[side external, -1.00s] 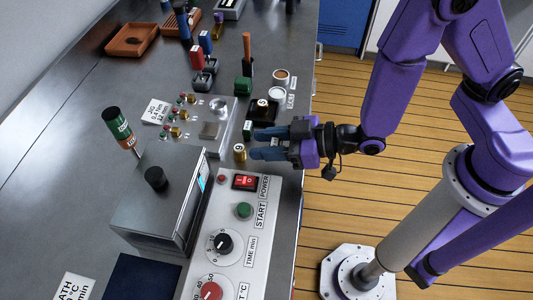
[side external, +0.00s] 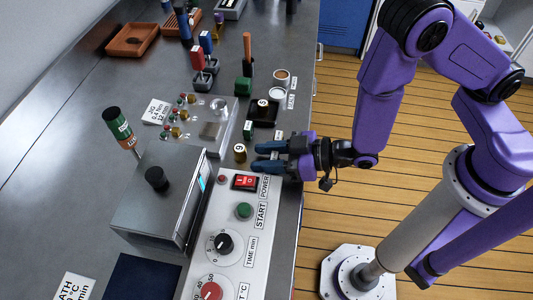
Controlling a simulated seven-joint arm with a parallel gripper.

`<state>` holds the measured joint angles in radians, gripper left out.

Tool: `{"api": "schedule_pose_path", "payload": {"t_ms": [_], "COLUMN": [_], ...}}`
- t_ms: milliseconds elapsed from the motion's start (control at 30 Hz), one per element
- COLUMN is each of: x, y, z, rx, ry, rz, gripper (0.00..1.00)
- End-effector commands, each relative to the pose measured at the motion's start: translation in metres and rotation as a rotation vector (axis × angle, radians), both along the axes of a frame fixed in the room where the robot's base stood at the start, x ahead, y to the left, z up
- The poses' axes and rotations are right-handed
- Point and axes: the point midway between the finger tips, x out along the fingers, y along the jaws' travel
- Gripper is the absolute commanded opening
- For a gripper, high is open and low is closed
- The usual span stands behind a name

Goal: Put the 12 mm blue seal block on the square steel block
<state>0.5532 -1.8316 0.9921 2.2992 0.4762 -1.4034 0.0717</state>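The square steel block (side external: 210,130) is a small grey square on the steel jig plate (side external: 222,147), in the middle of the bench. A small blue block (side external: 206,41) stands upright at the back, near a red one; its size marking cannot be read, so I cannot tell if it is the 12 mm seal block. My gripper (side external: 259,156) is open and empty, its two dark blue fingers pointing left over the bench's right side. A brass cylinder marked 9 (side external: 240,152) stands just beyond the fingertips.
Small green block (side external: 248,131), black tray (side external: 263,113) and two round cups (side external: 279,83) lie behind my gripper. A control panel (side external: 231,220) and grey bath box (side external: 160,205) stand in front. The bench's left side has free room.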

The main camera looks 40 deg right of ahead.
Motion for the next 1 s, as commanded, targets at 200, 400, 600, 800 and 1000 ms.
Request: {"api": "schedule_pose_path", "payload": {"t_ms": [200,400,600,800,1000], "x": [0.000,-0.001,-0.012,-0.034,-0.048], "y": [0.001,0.001,-0.007,-0.029,-0.045], "z": [0.000,0.001,0.005,0.014,0.021], "rx": [0.000,0.002,0.000,0.000,0.000], "ry": [0.000,0.000,0.000,0.001,0.001], "rz": [0.002,0.005,0.010,0.012,0.009], "gripper": [0.63,0.63,0.63,0.63,0.63]}}
